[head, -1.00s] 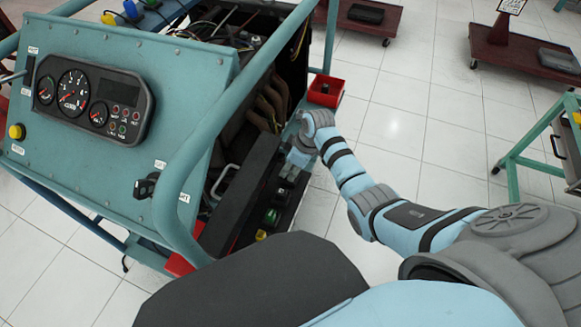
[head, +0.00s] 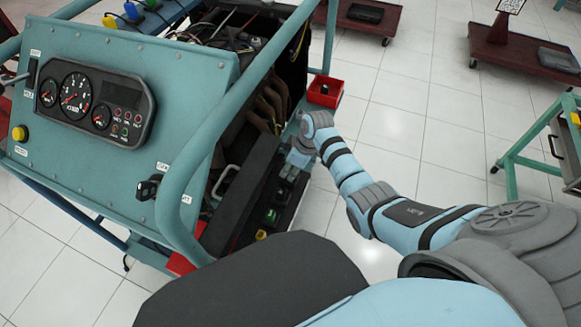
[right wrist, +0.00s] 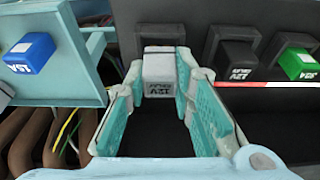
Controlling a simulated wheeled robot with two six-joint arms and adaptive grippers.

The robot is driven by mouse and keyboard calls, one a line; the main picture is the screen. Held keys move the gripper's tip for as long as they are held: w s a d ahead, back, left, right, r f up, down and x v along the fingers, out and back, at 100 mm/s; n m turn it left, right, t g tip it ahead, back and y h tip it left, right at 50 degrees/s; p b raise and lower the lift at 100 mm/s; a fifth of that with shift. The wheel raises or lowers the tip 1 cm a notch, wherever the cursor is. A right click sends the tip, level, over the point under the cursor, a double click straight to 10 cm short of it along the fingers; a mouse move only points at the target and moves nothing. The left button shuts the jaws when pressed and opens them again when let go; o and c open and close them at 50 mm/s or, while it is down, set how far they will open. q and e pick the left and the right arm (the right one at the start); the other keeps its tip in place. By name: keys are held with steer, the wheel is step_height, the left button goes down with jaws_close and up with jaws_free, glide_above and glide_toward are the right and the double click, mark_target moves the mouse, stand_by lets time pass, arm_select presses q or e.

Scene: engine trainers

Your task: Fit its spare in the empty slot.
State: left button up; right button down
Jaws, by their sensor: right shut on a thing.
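My right gripper (right wrist: 160,98) is shut on a grey relay (right wrist: 158,76) marked 12V, with a teal-padded finger on each side of it. The relay's far end is up against a black slotted panel (right wrist: 190,35); I cannot tell how far it sits in a slot. To its right on the panel are a black 12V relay (right wrist: 238,62) and a green fuse (right wrist: 297,63). In the head view my right gripper (head: 293,168) is at the panel's far end, and the relay is hard to make out. My left gripper is not in view.
A blue fuse (right wrist: 30,53) sits on a teal ledge at the left of the wrist view. The teal trainer frame (head: 190,160) has a tube rail beside the panel. A red bin (head: 325,91) hangs just beyond my gripper.

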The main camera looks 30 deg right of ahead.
steer(key=shift+f+b, duration=0.35)
steer(key=shift+f, duration=0.1)
stand_by(0.8)
steer(key=c, duration=1.3)
jaws_free()
steer(key=shift+r, duration=0.1)
step_height(320, 180, up, 7)
steer(key=p, duration=0.8)
